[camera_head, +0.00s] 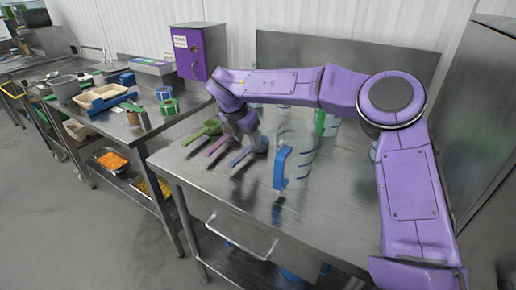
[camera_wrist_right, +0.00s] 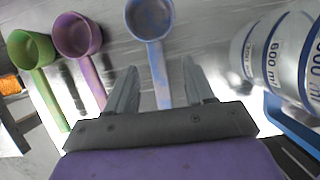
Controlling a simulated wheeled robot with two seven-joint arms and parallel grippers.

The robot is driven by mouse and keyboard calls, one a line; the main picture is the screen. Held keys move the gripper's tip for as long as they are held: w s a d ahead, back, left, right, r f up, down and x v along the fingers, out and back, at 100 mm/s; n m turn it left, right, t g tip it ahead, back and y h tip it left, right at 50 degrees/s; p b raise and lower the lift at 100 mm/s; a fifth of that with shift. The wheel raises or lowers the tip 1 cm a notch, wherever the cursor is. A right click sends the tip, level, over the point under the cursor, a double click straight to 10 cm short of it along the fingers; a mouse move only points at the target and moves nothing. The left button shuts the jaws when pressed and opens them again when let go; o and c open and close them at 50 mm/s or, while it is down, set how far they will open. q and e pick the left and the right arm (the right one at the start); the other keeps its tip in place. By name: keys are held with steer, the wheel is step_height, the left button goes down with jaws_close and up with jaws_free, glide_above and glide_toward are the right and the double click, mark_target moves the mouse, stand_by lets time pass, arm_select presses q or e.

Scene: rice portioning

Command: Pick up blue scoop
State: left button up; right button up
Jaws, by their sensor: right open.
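The blue scoop (camera_head: 241,157) lies on the steel table in the head view, at the right end of a row of scoops. In the right wrist view its round cup (camera_wrist_right: 150,20) is beyond my fingertips, and its handle runs back between the fingers. My right gripper (camera_wrist_right: 159,72) is open, with one finger on each side of the handle; no grip shows. In the head view my right gripper (camera_head: 240,130) hangs over the scoops and partly hides them. I cannot tell its exact height above the handle. My left gripper is not in view.
A purple scoop (camera_wrist_right: 78,36) and a green scoop (camera_wrist_right: 32,48) lie left of the blue one. A clear measuring jug with a blue handle (camera_head: 281,167) stands close on the right. A green handle (camera_head: 320,120) shows behind it. The table's front is clear.

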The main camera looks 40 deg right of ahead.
mark_target(250, 148)
steer(key=x, duration=0.1)
steer(key=p+x, duration=0.1)
steer(key=x, duration=0.3)
steer(key=shift+w+f, duration=0.15)
steer(key=shift+w, duration=0.15)
jaws_close()
steer(key=shift+r, duration=0.4)
steer(key=b+v, duration=0.1)
steer(key=v, duration=0.1)
steer(key=shift+r, duration=0.4)
steer(key=s+a+b, duration=0.1)
steer(key=s+a, duration=0.1)
steer(key=a, duration=0.3)
steer(key=s+a+b, duration=0.1)
steer(key=a+b, duration=0.1)
steer(key=a, duration=0.3)
steer(key=s+a+b, duration=0.1)
steer(key=s+a, duration=0.1)
steer(key=a, duration=0.3)
steer(key=shift+s+a+b, duration=0.35)
steer(key=shift+b, duration=0.05)
steer(key=shift+s+a+r, duration=0.15)
steer(key=shift+a, duration=0.15)
